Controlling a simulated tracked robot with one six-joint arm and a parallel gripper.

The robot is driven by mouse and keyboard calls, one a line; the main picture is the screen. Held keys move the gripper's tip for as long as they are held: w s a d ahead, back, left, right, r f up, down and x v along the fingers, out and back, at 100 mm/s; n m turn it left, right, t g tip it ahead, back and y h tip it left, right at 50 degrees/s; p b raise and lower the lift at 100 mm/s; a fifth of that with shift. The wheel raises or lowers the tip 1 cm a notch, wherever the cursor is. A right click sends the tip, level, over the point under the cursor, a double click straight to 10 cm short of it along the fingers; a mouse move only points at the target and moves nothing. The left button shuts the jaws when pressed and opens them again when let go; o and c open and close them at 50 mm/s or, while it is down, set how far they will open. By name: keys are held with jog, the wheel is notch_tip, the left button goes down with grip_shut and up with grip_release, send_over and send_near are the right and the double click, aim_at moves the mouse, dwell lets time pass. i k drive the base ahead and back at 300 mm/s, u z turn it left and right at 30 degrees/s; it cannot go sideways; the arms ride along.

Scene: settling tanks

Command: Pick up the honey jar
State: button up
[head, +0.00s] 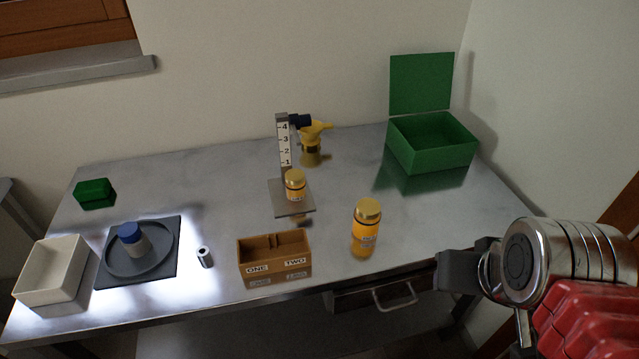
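Two amber jars with gold lids stand on the metal table. The larger jar (366,228) stands upright near the front edge, right of the middle. The smaller jar (295,186) stands on a square plate (281,209) in front of an upright scale marked with numbers. Their labels are too small to read, so I cannot tell which is the honey jar. My gripper (450,273) is at the right, beyond the table's front right edge, apart from both jars. It is seen from the side, and its finger gap is hidden.
A brown box (274,262) marked ONE and TWO stands left of the larger jar. A yellow funnel-like object (312,145) and an open green box (432,140) are behind. A white bin (50,272) and dark mat (170,262) lie left.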

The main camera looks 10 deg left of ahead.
aim_at(294, 194)
jog(key=z, duration=0.2)
jog(key=k, duration=1.05)
jog(key=u, duration=1.9)
jog(key=i, duration=1)
jog(key=u, duration=0.1)
